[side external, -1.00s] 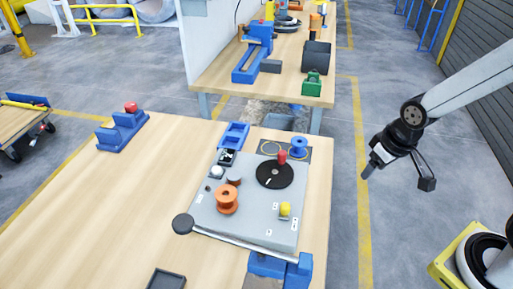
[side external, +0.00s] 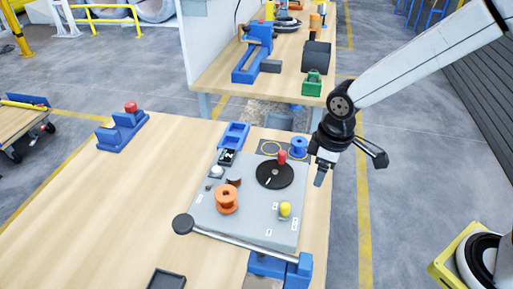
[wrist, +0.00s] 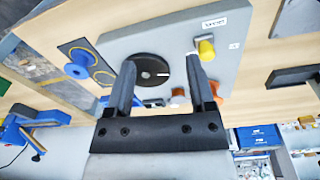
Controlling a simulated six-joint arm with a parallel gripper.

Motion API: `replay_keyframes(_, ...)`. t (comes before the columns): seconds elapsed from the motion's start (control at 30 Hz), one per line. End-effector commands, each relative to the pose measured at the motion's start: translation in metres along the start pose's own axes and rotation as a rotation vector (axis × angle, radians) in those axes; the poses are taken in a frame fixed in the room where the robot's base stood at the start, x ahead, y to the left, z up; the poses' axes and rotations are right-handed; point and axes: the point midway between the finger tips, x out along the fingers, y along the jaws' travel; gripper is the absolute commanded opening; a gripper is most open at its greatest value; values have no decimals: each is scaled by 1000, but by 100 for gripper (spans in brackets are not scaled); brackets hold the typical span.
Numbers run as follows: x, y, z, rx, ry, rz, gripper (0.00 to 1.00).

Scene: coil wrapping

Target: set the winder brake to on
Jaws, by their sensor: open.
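A grey winder plate (side external: 238,222) lies on the wooden bench. Near its front right corner stands a yellow knob (side external: 285,209), possibly the brake control; it also shows in the wrist view (wrist: 206,47) beside small white labels whose text I cannot read surely. A black disc (side external: 275,174) with a red handle (side external: 282,157) sits on the plate, and an orange spool (side external: 227,199) stands left of the knob. My gripper (side external: 320,179) hangs above and right of the plate, empty, apart from the knob. The wrist view shows its fingers (wrist: 161,62) spread open.
A long rod with a black ball end (side external: 183,224) crosses the plate's front edge to a blue block (side external: 280,267). A blue spool (side external: 299,146) stands behind the disc. The left bench is mostly clear.

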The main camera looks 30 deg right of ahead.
Motion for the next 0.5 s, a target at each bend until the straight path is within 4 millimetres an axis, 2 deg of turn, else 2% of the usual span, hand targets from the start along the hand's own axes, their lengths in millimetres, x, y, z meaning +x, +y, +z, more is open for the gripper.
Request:
replay_keyframes(0.03, 2, -12, -14, -78, -15, -9, 70)
replay_keyframes(0.1, 3, -27, -28, -175, -35, -20, 70)
replay_keyframes(0.2, 4, -45, -43, -283, -58, -32, 70)
replay_keyframes(0.33, 5, -59, -53, -365, -74, -41, 70)
replay_keyframes(0.5, 5, -64, -56, -392, -80, -44, 70)
